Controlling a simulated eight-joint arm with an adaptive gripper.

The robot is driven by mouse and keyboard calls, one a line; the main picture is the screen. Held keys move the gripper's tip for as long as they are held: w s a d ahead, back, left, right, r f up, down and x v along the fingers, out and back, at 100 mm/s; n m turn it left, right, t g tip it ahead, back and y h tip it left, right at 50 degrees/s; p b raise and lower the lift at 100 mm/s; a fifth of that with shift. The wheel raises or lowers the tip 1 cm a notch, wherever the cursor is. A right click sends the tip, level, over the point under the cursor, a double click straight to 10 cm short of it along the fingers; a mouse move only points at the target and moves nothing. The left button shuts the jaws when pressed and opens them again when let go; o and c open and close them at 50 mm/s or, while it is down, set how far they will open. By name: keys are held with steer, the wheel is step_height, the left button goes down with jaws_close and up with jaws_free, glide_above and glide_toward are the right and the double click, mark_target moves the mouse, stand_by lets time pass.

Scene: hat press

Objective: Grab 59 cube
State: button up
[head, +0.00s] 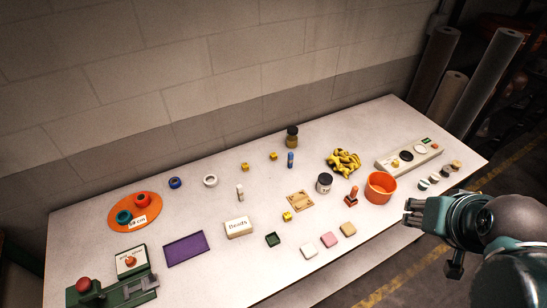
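Three small yellow cubes stand on the white table. One cube (245,167) is left of centre at the back, a second cube (273,156) is right of it, and a third cube (287,216) is nearer the front, by a tan wooden plate. Any marks on them are too small to read, so I cannot tell which is 59. My gripper (408,214) is at the right, by the table's front edge, well apart from all three cubes. Nothing shows held in it. Its finger opening is too small and angled to judge.
An orange bucket (380,188), a red-handled stamp (352,196) and a dark-lidded jar (324,183) stand between my gripper and the cubes. Pink (328,240) and tan blocks lie at the front. A purple tray (186,248) and green press (115,285) are left.

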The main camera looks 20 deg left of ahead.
steer(key=w+a+n+g+y, duration=0.1)
steer(key=w+a+n+g, duration=0.1)
steer(key=w+a, duration=0.95)
steer(key=w+a+n+g, duration=0.25)
steer(key=w+a, duration=0.55)
steer(key=w, duration=0.7)
steer(key=w+a+f+n+g, duration=0.1)
steer(key=w+a+f, duration=0.3)
steer(key=a+f, duration=0.3)
steer(key=w+a+f+n, duration=0.2)
steer(key=w+a+f, duration=0.2)
steer(key=a+f, duration=0.4)
steer(key=w+a+f+n+g+h, duration=0.1)
steer(key=w+a+f, duration=0.4)
steer(key=a, duration=0.8)
step_height(320, 180, down, 3)
steer(key=shift+w+a+f+n+g, duration=0.1)
steer(key=shift+f+n+g, duration=0.15)
steer(key=shift+g, duration=0.1)
steer(key=shift+a+f, duration=0.4)
